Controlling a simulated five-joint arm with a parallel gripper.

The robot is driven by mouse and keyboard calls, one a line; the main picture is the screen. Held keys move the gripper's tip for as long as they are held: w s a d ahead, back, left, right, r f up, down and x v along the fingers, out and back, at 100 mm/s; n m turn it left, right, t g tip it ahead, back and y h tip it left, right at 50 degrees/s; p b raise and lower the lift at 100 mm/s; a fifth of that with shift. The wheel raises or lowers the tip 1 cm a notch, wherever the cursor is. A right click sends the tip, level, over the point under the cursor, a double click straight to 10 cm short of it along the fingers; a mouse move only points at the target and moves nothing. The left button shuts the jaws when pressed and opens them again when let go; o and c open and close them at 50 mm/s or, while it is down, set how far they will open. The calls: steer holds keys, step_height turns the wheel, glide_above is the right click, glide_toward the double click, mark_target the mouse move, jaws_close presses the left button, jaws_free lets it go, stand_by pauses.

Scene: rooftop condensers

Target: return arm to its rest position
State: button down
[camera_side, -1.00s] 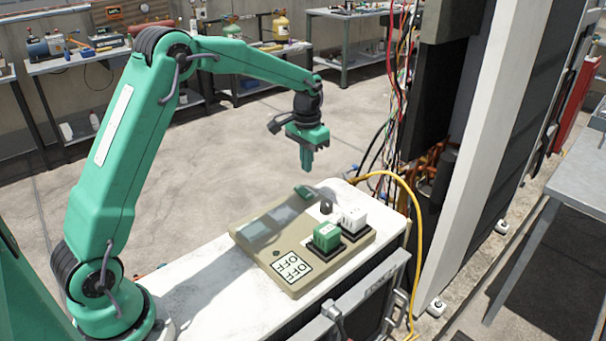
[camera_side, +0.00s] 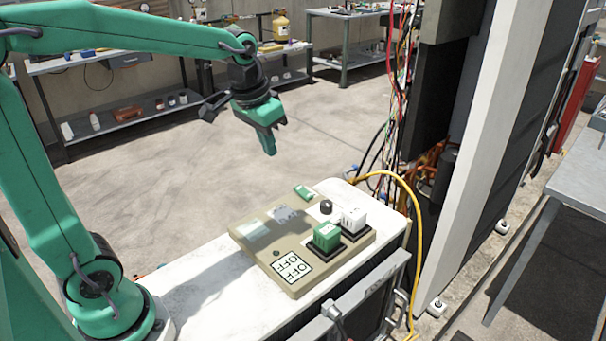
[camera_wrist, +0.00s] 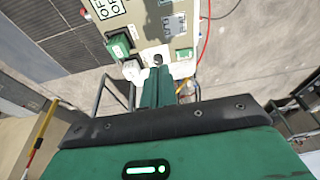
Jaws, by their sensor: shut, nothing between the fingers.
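My gripper (camera_side: 270,150) hangs in the air above and behind the tan panel, tilted, with its green fingers together and nothing between them. In the wrist view the shut fingers (camera_wrist: 164,72) show at the middle. The tan panel (camera_side: 335,265) lies on the white cabinet top (camera_side: 185,270). It carries a green block (camera_side: 327,236) and a white block (camera_side: 353,219) on dark bases, a black knob (camera_side: 326,207) and a card reading OFF (camera_side: 291,267). In the wrist view the green block (camera_wrist: 118,46) and the white block (camera_wrist: 133,70) are left of the fingers.
A yellow cable (camera_side: 418,240) arches over the cabinet's right end. Loose wires (camera_side: 397,110) hang by the tall unit (camera_side: 490,120) at right. Workbenches (camera_side: 350,50) with tools stand along the back. The concrete floor (camera_side: 160,190) behind the cabinet is clear.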

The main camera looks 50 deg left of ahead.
steer(key=s+d+t, duration=0.2)
steer(key=s, duration=1.2)
steer(key=shift+s+d+f+t, duration=0.25)
steer(key=shift+s+f+t, duration=0.1)
steer(key=shift+f, duration=0.1)
